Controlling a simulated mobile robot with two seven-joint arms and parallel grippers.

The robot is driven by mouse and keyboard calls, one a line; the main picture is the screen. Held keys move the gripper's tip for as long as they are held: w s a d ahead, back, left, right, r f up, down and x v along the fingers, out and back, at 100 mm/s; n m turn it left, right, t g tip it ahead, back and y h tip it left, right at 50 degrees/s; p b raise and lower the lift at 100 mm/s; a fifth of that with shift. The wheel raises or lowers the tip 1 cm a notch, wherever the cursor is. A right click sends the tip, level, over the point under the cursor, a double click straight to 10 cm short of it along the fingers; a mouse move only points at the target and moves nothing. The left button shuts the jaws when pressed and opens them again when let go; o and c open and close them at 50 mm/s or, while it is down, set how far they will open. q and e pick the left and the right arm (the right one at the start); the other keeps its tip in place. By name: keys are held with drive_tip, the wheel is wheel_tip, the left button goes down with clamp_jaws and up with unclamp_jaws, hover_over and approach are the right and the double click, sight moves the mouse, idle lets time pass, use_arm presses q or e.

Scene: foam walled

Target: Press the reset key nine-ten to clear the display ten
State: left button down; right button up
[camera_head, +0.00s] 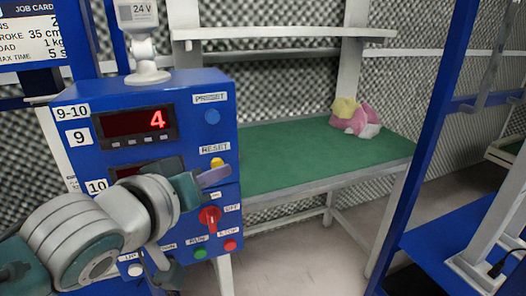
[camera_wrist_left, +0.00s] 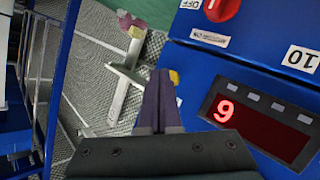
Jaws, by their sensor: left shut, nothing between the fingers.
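The blue control panel (camera_head: 180,100) carries a 9-10 label at its upper left. Its yellow reset key (camera_head: 217,162) sits under the RESET label, partly covered by my left gripper (camera_head: 215,176). The gripper is shut and empty, its tips in front of the key; I cannot tell if they touch. In the left wrist view the shut fingers (camera_wrist_left: 162,75) point at the panel edge, with the yellow key (camera_wrist_left: 174,77) just behind the tips. Display ten is mostly hidden by my arm in the head view; in the wrist view display ten (camera_wrist_left: 262,122) shows one red digit, upside down.
Display nine (camera_head: 136,123) reads 4. A blue preset key (camera_head: 211,116) is above the reset key; a red rotary knob (camera_head: 210,218), green button (camera_head: 200,253) and red button (camera_head: 230,245) are below. A green-topped table (camera_head: 300,150) stands behind, with a blue post (camera_head: 425,140) at right.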

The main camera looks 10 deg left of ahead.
use_arm(q)
drive_tip(key=shift+w+a, duration=0.25)
drive_tip(key=shift+w, duration=0.15)
idle(0.4)
drive_tip(key=shift+s, duration=0.1)
drive_tip(key=shift+s+d+p, duration=0.5)
drive_tip(key=shift+s, duration=0.15)
drive_tip(key=shift+s+d+p, duration=0.5)
drive_tip(key=shift+s+d, duration=0.2)
drive_tip(key=shift+s, duration=0.35)
drive_tip(key=shift+s+d+p, duration=0.45)
drive_tip(key=shift+s+d, duration=0.25)
drive_tip(key=shift+s, duration=0.3)
